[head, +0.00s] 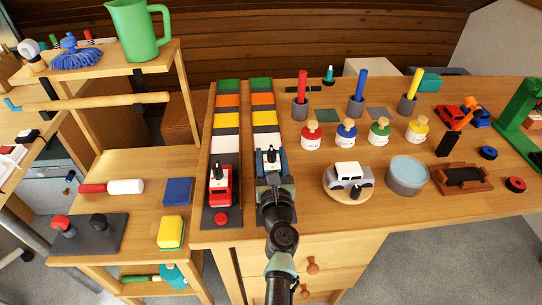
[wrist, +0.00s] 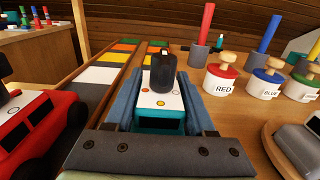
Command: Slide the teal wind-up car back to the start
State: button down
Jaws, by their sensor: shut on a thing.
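The teal wind-up car (wrist: 160,118) has a white top plate and a black knob. It sits on the right-hand striped lane (head: 265,117), near the lane's front end. My gripper (wrist: 160,95) is shut on it, with one blue-grey finger along each side. In the head view my gripper (head: 271,165) and arm come from the front and hide most of the car. Only its top and black knob show there.
A red car (head: 220,185) stands on the left lane (head: 226,120), close beside my gripper, with a red button (head: 221,219) in front. Labelled jars (head: 312,136) and a grey-and-white car (head: 348,178) on a round wooden base stand to the right. The lane behind the teal car is clear.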

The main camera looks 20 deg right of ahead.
aim_at(273, 163)
jog(key=shift+w, duration=0.1)
jog(key=shift+c, duration=1.2)
grip_release()
jog(key=shift+r, duration=0.1)
notch_tip(273, 163, up, 10)
jog(key=p, duration=0.9)
jog(key=shift+s+d+f, duration=0.1)
jog(key=shift+s+f, duration=0.15)
jog(key=shift+f, duration=0.1)
jog(key=c, duration=0.4)
jog(key=s+f+b, duration=0.1)
jog(key=s, duration=0.1)
jog(key=s+f+b, duration=0.1)
jog(key=s, duration=0.1)
jog(key=s+f, duration=0.2)
jog(key=shift+s+b, duration=0.3)
jog(key=shift+b, duration=0.1)
jog(key=shift+c, duration=0.8)
jog(key=s+a+f, duration=0.1)
jog(key=s, duration=0.1)
jog(key=s+a+f+b, duration=0.1)
jog(key=s+a, duration=0.1)
jog(key=s, duration=0.1)
jog(key=s+a+f+b, duration=0.1)
jog(key=s, duration=0.2)
jog(key=shift+s+a, duration=0.2)
jog(key=shift+a, duration=0.05)
jog(key=b+x, duration=0.2)
jog(key=x, duration=1.1)
jog(key=shift+f, duration=0.1)
